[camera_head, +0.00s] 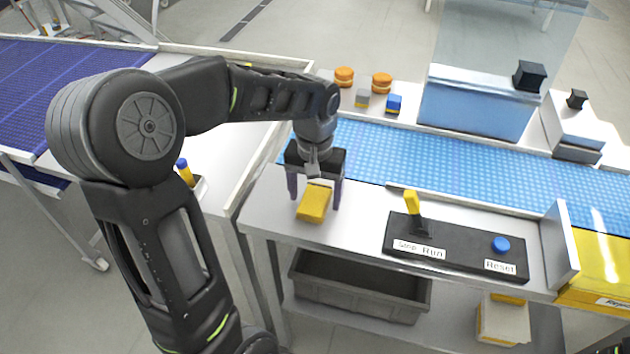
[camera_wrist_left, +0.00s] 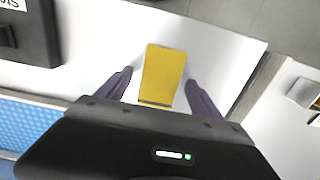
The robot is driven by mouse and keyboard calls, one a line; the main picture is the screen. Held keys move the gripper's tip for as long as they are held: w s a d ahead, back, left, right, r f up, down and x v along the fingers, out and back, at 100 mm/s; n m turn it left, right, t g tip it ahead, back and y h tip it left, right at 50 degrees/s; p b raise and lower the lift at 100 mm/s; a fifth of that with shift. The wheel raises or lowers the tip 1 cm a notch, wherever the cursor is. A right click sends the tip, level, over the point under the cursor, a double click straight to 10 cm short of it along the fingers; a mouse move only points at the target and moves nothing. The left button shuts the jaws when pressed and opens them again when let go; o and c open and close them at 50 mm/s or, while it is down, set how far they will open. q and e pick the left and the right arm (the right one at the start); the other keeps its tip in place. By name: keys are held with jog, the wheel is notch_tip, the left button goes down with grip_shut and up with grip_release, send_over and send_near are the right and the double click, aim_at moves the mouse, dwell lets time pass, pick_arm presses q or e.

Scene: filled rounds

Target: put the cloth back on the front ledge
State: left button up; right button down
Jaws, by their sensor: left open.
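The yellow cloth (camera_head: 314,203) lies folded on the white front ledge (camera_head: 359,225), in front of the blue conveyor. It also shows in the left wrist view (camera_wrist_left: 162,74), between and just beyond the fingers. My left gripper (camera_head: 315,199) is open above the cloth, with one finger to each side of it. In the left wrist view the fingers (camera_wrist_left: 162,90) stand apart, with a gap to the cloth on both sides.
Right of the cloth, a black control panel (camera_head: 458,248) carries a yellow lever (camera_head: 411,203) and a blue button (camera_head: 501,244). The blue conveyor (camera_head: 450,172) runs behind. A grey bin (camera_head: 360,293) sits below the ledge. Orange round items (camera_head: 344,76) stand at the back.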

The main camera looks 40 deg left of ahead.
aim_at(315, 198)
pick_arm(q)
notch_tip(315, 198, up, 12)
dwell(0.5)
jog(key=shift+r, duration=0.1)
dwell(0.4)
